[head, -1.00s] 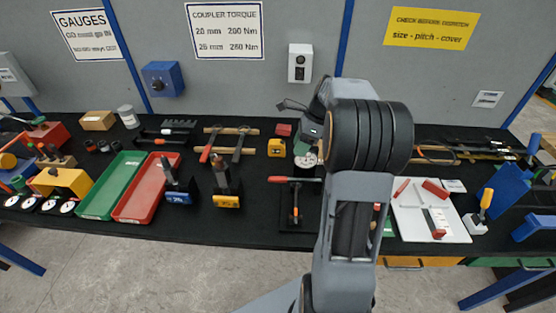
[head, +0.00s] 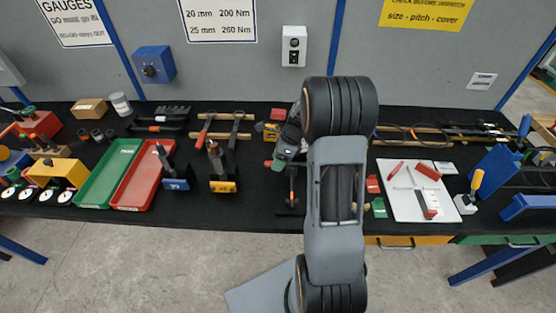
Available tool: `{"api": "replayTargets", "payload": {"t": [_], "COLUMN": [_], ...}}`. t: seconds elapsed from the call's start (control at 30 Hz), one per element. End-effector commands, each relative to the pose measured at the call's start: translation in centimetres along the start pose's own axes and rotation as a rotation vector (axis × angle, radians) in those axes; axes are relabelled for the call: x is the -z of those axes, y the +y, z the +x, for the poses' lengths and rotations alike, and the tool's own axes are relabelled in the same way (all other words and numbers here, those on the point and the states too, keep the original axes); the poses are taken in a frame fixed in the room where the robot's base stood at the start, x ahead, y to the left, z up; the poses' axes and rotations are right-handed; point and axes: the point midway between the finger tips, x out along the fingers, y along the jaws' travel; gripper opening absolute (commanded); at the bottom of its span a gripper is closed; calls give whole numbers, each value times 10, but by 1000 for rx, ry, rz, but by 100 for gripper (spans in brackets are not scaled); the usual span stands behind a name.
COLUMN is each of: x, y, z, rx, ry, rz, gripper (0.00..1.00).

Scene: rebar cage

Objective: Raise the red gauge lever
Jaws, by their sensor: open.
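A dark gauge stand (head: 290,205) stands near the front middle of the black bench, mostly hidden behind my arm. A small red end (head: 268,163), apparently of the red gauge lever, shows just left of my gripper. The rest of the lever and the dial are hidden. My gripper (head: 279,163) is open, over the stand and close to the red end. Whether it touches the lever cannot be told.
Left of the stand are two upright tools with a blue base (head: 176,184) and a yellow base (head: 223,187), then a red tray (head: 140,180) and a green tray (head: 105,178). A white board (head: 408,205) lies right of my arm.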

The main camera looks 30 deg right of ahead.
Motion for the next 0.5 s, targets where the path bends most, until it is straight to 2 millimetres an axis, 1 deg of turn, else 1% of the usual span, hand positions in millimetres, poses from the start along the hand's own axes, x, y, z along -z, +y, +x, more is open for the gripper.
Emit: {"api": "replayTargets", "payload": {"t": [0.3, 0.5], "x": [0, 0], "y": [0, 0], "z": [2, 2], "rx": [-1, -1], "ry": [0, 0], "rz": [0, 0], "gripper": [48, 29]}}
